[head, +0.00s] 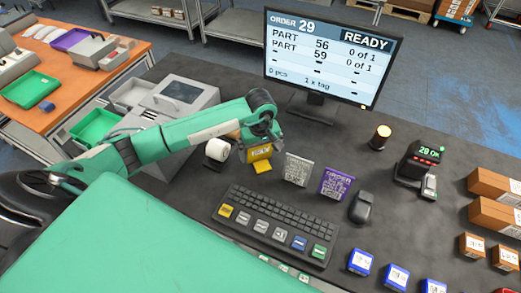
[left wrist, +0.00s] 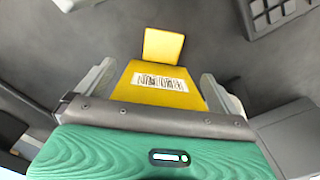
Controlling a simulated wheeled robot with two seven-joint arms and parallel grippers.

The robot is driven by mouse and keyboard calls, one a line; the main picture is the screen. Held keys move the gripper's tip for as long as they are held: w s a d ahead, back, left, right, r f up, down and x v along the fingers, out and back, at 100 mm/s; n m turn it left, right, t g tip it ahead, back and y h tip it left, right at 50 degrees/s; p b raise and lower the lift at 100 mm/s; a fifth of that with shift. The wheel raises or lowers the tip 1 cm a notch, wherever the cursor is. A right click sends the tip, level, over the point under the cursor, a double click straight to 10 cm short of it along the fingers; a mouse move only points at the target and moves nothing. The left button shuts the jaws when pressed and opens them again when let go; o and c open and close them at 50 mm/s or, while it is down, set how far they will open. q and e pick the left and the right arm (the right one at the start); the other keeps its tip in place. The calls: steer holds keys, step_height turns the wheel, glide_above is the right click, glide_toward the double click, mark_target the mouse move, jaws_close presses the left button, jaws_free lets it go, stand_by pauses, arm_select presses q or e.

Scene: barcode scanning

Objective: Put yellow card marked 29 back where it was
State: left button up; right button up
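The yellow card (head: 258,153) is at my left gripper (head: 257,146), low over the dark table, left of the white card. In the left wrist view the card (left wrist: 160,84) shows a barcode and sits between the two grey fingers of the gripper (left wrist: 160,92), which appear closed on its side edges. I cannot tell whether card and square touch. The number 29 is not readable on the card. My right gripper is out of view.
A white card (head: 298,168) and a purple card (head: 336,183) stand to the right. A keyboard (head: 272,225) lies in front, a label roll (head: 217,150) and grey printer (head: 180,105) to the left. The monitor (head: 318,58) reads ORDER 29, READY. A mouse (head: 362,207) lies farther right.

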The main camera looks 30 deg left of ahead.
arm_select(q)
steer(key=shift+r, duration=0.3)
step_height(320, 180, up, 11)
steer(key=b, duration=0.4)
steer(key=shift+r, duration=0.4)
steer(key=shift+f, duration=0.1)
